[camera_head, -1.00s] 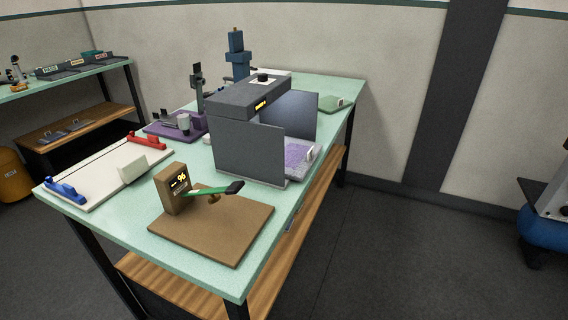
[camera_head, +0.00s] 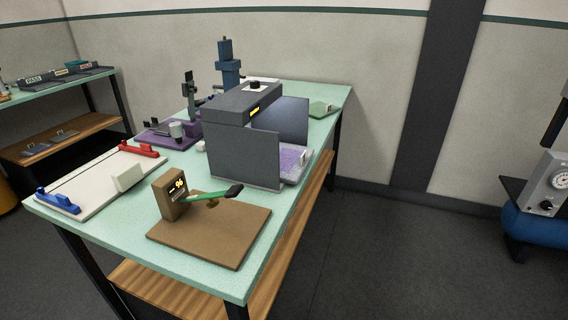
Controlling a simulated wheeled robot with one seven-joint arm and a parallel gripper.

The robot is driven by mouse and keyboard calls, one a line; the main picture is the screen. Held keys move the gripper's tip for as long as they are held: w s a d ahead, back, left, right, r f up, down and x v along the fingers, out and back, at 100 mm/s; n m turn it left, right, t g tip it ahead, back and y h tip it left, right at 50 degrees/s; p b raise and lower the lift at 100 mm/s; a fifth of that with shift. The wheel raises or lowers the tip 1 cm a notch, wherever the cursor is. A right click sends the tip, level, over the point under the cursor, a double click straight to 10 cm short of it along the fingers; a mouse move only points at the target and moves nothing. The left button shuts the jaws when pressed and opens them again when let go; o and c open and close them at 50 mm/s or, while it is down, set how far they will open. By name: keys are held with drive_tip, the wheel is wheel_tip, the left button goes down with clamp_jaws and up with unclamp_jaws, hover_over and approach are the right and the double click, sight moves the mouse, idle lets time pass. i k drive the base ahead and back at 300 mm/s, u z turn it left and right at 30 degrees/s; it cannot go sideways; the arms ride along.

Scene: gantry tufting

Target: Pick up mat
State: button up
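A purple textured mat (camera_head: 290,158) lies inside the grey gantry machine (camera_head: 228,160) on the green table. Only its right part shows, and the machine's front panel hides the rest. A small white tab (camera_head: 305,157) stands at its right edge. A dark panel (camera_head: 281,119) rises behind it, leaving the right side open to view. My gripper is not in view.
The table (camera_head: 180,268) also holds a brown board (camera_head: 225,240) with a brown post and green lever (camera_head: 215,195), and a white board (camera_head: 85,195) with blue and red clamps. Purple and blue stands (camera_head: 228,70) are behind. Dark floor (camera_head: 380,260) right of the table is clear.

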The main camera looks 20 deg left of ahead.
sight(293, 159)
drive_tip(key=i, duration=1)
drive_tip(key=z, duration=0.05)
